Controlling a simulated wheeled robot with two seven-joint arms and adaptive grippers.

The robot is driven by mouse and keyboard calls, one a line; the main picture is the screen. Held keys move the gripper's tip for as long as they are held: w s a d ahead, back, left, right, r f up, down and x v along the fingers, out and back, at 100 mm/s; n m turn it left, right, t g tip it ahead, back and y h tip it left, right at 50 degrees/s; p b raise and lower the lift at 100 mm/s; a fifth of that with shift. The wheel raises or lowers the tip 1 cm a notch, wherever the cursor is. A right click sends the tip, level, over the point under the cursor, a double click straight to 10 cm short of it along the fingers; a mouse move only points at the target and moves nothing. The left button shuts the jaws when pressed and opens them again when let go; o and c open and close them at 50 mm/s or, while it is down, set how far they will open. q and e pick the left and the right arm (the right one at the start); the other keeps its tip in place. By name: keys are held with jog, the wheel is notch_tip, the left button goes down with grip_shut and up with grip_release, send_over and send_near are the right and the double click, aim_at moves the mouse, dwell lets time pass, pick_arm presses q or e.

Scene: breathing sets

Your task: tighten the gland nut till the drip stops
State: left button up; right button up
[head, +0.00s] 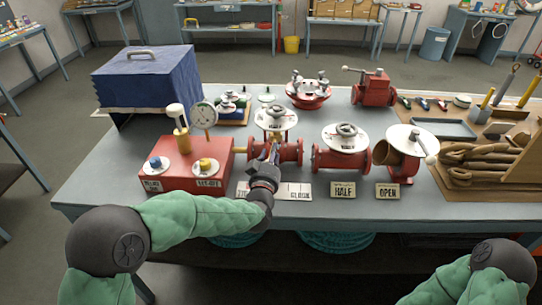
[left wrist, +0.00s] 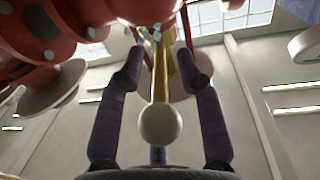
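The valve nearest my left gripper has a red body (head: 290,151) and a white disc with a handwheel (head: 276,117). My left gripper (head: 272,152) is at the front of this valve, pointing away from me. In the left wrist view, its dark fingers (left wrist: 160,75) stand apart on both sides of a brass rod (left wrist: 160,80) with a pale ball end (left wrist: 160,124). I see no clear contact with the rod. Small pale blue bits (left wrist: 153,38) show near the rod's far end; I cannot tell whether they are drops. I cannot make out the gland nut. My right gripper is out of view.
A red box (head: 185,165) with a gauge (head: 203,114) stands left of the valve. Two more red valves (head: 341,158) (head: 398,160) stand to the right, with cards (head: 343,190) in front.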

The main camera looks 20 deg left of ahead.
pick_arm(q)
jog(key=shift+s, duration=0.1)
jog(key=s+d, duration=0.2)
jog(key=s, duration=0.9)
jog(key=shift+s, duration=0.35)
jog(key=w+p, duration=0.1)
jog(key=w, duration=0.3)
jog(key=w+a+p, duration=0.1)
jog(key=w+p, duration=0.1)
jog(key=w, duration=0.2)
jog(key=w+a+p, duration=0.1)
jog(key=w, duration=0.3)
jog(key=shift+p, duration=0.3)
dwell(0.4)
grip_shut()
